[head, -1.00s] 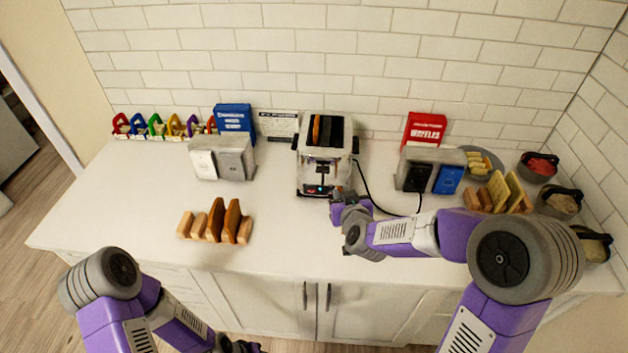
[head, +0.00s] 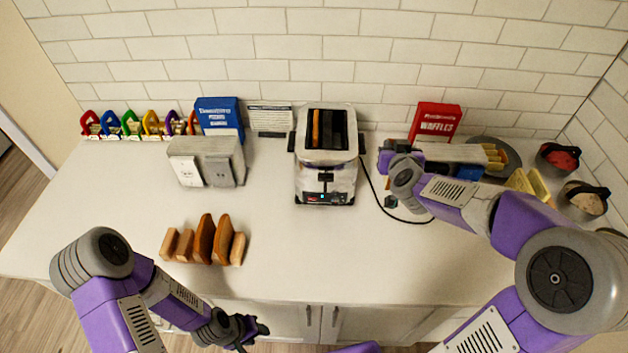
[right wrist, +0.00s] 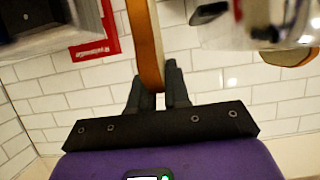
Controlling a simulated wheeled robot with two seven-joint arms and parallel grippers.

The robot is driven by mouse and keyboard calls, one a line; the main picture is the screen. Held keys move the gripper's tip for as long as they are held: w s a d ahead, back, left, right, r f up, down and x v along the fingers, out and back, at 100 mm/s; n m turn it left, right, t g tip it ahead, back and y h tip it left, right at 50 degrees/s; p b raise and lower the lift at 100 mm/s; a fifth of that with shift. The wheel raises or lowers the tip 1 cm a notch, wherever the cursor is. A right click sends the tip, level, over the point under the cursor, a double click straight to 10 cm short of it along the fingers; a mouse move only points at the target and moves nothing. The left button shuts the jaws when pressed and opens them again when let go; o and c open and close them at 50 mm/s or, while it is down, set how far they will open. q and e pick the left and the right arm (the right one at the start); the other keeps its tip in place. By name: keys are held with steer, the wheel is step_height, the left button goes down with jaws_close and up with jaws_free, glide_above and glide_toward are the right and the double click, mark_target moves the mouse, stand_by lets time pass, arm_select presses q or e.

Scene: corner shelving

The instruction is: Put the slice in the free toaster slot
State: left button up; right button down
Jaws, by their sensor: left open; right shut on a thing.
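The toaster (head: 325,175) stands against the back wall, its slots facing up. A brown slice (head: 316,128) shows in its left slot; the right slot (head: 338,128) looks dark and empty. In the right wrist view my right gripper (right wrist: 157,92) is shut on a slice (right wrist: 148,45) with a brown crust, held on edge between the fingers. In the head view that arm ends to the right of the toaster, apart from it, and the slice is hidden there. My left gripper (head: 248,330) is open and empty by the counter's front edge.
A wooden rack (head: 168,243) with brown slices (head: 205,238) stands front left. Outlet boxes (head: 205,160) and a blue box (head: 220,115) are left of the toaster. A red waffles box (head: 436,122) and bowls (head: 558,158) are right. A black cord (head: 378,200) runs beside the toaster. The front middle counter is clear.

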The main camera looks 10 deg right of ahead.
steer(key=shift+w+f, duration=0.1)
steer(key=shift+w, duration=0.45)
steer(key=shift+w+f, duration=0.1)
steer(key=shift+f, duration=0.05)
steer(key=f+b, duration=0.1)
steer(key=s+f+b, duration=0.1)
steer(key=shift+f, duration=0.3)
arm_select(q)
steer(key=shift+w+f+b, duration=0.15)
steer(key=shift+f+b, duration=0.7)
steer(key=shift+f, duration=0.45)
steer(key=shift+w+f+b, duration=0.1)
steer(key=shift+f+b, duration=0.7)
steer(key=shift+f, duration=0.45)
arm_select(e)
steer(key=shift+w+f, duration=0.1)
steer(key=shift+f, duration=3.3)
steer(key=shift+f, duration=0.15)
arm_select(q)
steer(key=shift+f, duration=0.15)
arm_select(e)
steer(key=c, duration=1.1)
jaws_free()
